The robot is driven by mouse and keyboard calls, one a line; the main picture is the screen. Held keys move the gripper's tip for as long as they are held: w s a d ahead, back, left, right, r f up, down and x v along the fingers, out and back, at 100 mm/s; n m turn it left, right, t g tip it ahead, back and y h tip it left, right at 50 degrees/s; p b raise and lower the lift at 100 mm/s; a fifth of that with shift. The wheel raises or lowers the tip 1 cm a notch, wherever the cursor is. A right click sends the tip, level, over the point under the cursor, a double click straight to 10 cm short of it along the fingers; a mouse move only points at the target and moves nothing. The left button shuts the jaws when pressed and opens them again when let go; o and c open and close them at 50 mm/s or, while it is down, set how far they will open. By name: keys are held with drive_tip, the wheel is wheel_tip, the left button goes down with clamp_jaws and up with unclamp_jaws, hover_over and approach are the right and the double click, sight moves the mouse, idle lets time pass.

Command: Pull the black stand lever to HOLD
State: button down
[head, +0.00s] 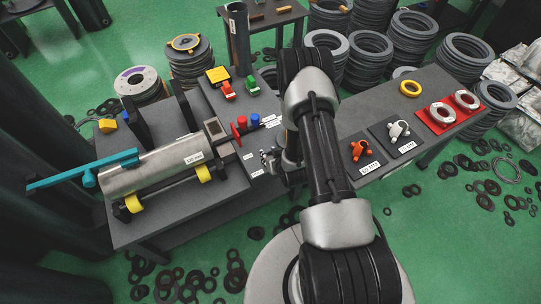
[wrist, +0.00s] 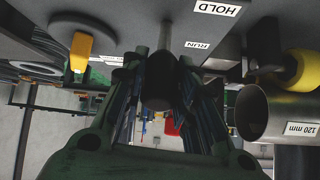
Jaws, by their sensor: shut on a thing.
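The black stand lever (wrist: 160,82) shows in the wrist view as a dark rounded knob on a thin stem. My gripper (wrist: 163,68) is shut on this knob, with one finger on each side. The white RUN label (wrist: 197,45) lies just right of the lever's stem in the picture. The HOLD label (wrist: 218,8) lies farther up and right, at the top edge. In the head view my gripper (head: 270,160) is at the right edge of the stand (head: 222,205). The lever is hidden or too small to tell there.
A metal cylinder (head: 150,172) lies on yellow rollers (head: 203,173) beside a teal bar (head: 85,172). Orange (head: 359,151) and white (head: 398,130) clamp parts lie on plates to the right. Rings lie on the floor.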

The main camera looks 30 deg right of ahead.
drive_tip(key=shift+f+t, duration=0.1)
drive_tip(key=shift+t, duration=0.3)
drive_tip(key=c, duration=1.2)
unclamp_jaws()
drive_tip(key=shift+s, duration=0.1)
drive_tip(key=shift+c, duration=0.2)
drive_tip(key=shift+s, duration=0.1)
drive_tip(key=v, duration=1.1)
drive_tip(key=shift+s+r, duration=0.3)
drive_tip(key=shift+r, duration=0.05)
